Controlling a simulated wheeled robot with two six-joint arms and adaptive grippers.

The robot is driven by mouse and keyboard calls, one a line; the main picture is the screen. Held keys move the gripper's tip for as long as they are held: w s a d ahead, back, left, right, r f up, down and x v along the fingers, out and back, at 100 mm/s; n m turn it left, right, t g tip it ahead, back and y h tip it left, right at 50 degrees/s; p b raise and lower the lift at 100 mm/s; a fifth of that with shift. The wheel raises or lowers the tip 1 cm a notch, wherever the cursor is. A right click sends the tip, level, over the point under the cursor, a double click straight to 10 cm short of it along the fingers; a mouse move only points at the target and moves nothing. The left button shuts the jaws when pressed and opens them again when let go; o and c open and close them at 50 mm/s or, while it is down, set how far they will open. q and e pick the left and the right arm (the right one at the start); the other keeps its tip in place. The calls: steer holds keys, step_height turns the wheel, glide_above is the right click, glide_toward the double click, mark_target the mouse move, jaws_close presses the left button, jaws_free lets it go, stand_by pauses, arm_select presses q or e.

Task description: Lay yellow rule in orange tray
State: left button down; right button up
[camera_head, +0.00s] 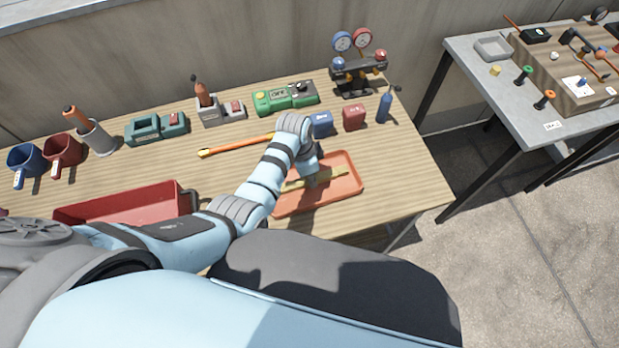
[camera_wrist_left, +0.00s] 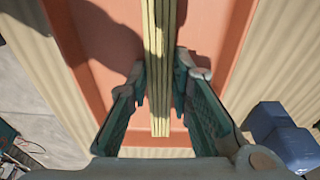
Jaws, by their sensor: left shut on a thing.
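The yellow rule (camera_head: 333,174) is a folded stick lying across the orange tray (camera_head: 351,189) as seen in the head view. It also shows in the left wrist view (camera_wrist_left: 158,45), lengthwise over the tray floor (camera_wrist_left: 212,40). My left gripper (camera_head: 311,181) reaches down over the tray, shut on the rule, with a fingertip on each side of it in the left wrist view (camera_wrist_left: 160,84). The gripper hides the rule's middle in the head view. I cannot tell whether the rule touches the tray floor. My right gripper is not in view.
Behind the tray stand a blue block (camera_head: 321,124), a red block (camera_head: 354,117) and a blue bottle (camera_head: 384,108). An orange-and-yellow stick (camera_head: 235,146) lies left of them. A red bin (camera_head: 120,206) sits at the front left. The table's right front is clear.

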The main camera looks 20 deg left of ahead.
mark_target(303, 183)
arm_select(q)
steer(key=c, duration=1.8)
jaws_free()
steer(key=shift+s, duration=0.3)
steer(key=shift+c, duration=0.2)
steer(key=shift+o, duration=1.4)
steer(key=shift+s+r, duration=0.1)
steer(key=shift+s, duration=0.1)
steer(key=shift+o, duration=0.6)
steer(key=shift+s, duration=0.1)
steer(key=shift+r, duration=0.35)
step_height(303, 183, up, 11)
steer(key=a+p, duration=0.1)
steer(key=p, duration=0.3)
steer(key=shift+s+a, duration=0.3)
steer(key=shift+a, duration=0.05)
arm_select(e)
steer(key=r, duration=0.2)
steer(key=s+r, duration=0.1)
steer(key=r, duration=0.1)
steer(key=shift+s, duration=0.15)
arm_select(q)
steer(key=shift+r, duration=0.1)
